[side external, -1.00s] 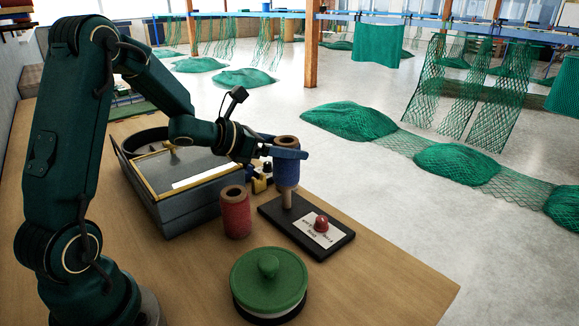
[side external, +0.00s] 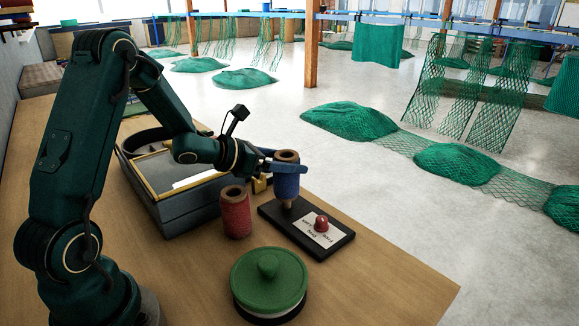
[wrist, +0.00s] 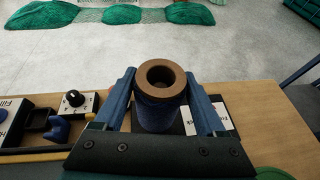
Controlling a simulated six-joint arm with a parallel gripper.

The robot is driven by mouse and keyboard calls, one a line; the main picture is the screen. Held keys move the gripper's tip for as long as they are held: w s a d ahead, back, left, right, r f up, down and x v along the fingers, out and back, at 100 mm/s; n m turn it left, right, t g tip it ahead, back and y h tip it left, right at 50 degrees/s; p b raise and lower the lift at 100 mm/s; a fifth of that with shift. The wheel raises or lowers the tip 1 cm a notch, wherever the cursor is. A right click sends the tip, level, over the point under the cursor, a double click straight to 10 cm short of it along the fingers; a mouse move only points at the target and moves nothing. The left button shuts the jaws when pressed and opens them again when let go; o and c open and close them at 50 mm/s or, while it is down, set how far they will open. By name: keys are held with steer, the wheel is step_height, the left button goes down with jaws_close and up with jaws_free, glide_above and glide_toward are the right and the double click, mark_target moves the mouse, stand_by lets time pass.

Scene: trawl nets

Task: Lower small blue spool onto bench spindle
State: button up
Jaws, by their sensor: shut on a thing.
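The small blue spool (side external: 286,186), with brown ends, is upright in my gripper (side external: 284,168). The wrist view shows the spool (wrist: 159,112) between my two blue fingers (wrist: 160,92), its round bore facing up. Below it, a short piece of the bench spindle (side external: 287,205) shows above its dark base plate (side external: 270,213). The spool is over the spindle and appears lined up with it, its lower end close above the plate. I cannot tell how far the spindle has entered the bore.
A red spool (side external: 236,214) stands just left of the base plate, and a red button (side external: 321,223) sits on the plate's right part. A round green-lidded container (side external: 268,275) stands in front. A grey case (side external: 185,208) lies behind. The bench's front right is clear.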

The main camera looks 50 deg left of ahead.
steer(key=shift+f, duration=1.3)
steer(key=o, duration=1.4)
steer(key=shift+v, duration=2.55)
